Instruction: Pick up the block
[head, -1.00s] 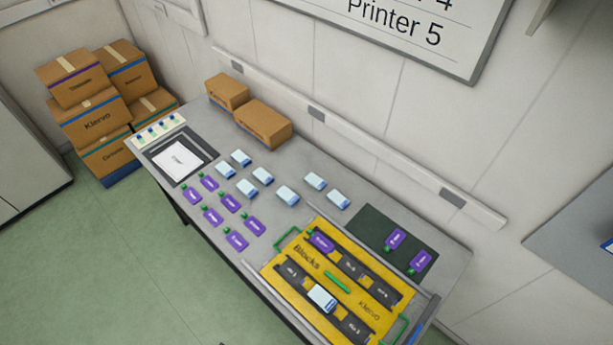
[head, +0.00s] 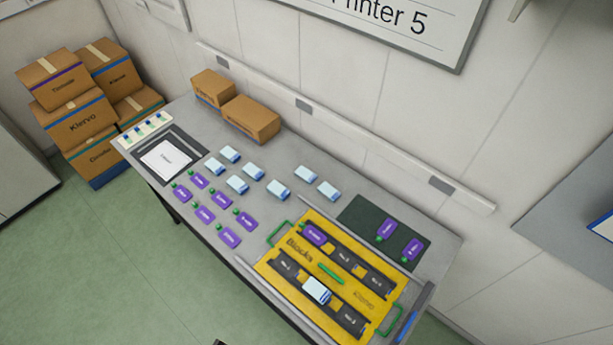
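Several small white-and-blue blocks (head: 277,188) lie in loose rows on the grey table (head: 205,262). Another white-and-blue block (head: 317,290) sits in the front dark slot strip of the yellow tray (head: 300,247) marked "Blocks". A purple bottle with a green cap (head: 314,234) lies in the tray's rear strip. The task does not say which block is meant. My gripper is not in view, so its state and place are hidden.
Several purple bottles (head: 221,200) lie left of the tray. Two more lie on a dark green mat (head: 362,217). Cardboard boxes (head: 250,118) stand at the table's back edge, and others (head: 76,123) are stacked at left. A white document (head: 167,160) lies on the table's left end.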

